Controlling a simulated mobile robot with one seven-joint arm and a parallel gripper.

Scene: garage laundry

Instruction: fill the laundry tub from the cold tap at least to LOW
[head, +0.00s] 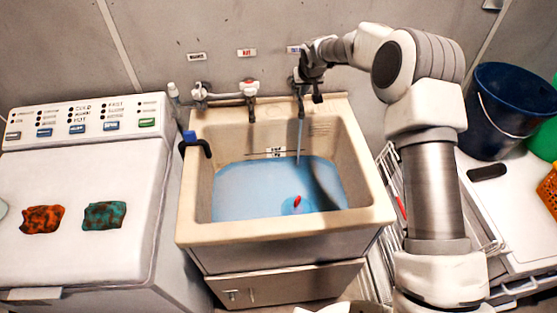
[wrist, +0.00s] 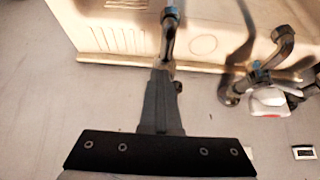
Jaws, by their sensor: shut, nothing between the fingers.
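The beige laundry tub (head: 185,215) holds blue water (head: 240,188). A thin stream (head: 300,130) falls into it from the right-hand spout, under the blue wall label (head: 293,49). The waterline on the back wall lies at about the lower edge of a small label (head: 276,152), whose word I cannot read surely. My gripper (head: 308,97) is at the cold tap, hiding most of it. In the wrist view my gripper (wrist: 163,75) is shut and empty, beside the spout (wrist: 171,25); I cannot tell whether they touch. A red object (head: 297,201) shows in the water.
The hot tap (head: 249,87) stands left of my gripper, and another tap (head: 199,92) farther left. A dark hose or hook (head: 197,143) sits on the tub's left rim. The washer (head: 75,170) bears two cloths. A dark blue bucket (head: 512,110) stands at the right.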

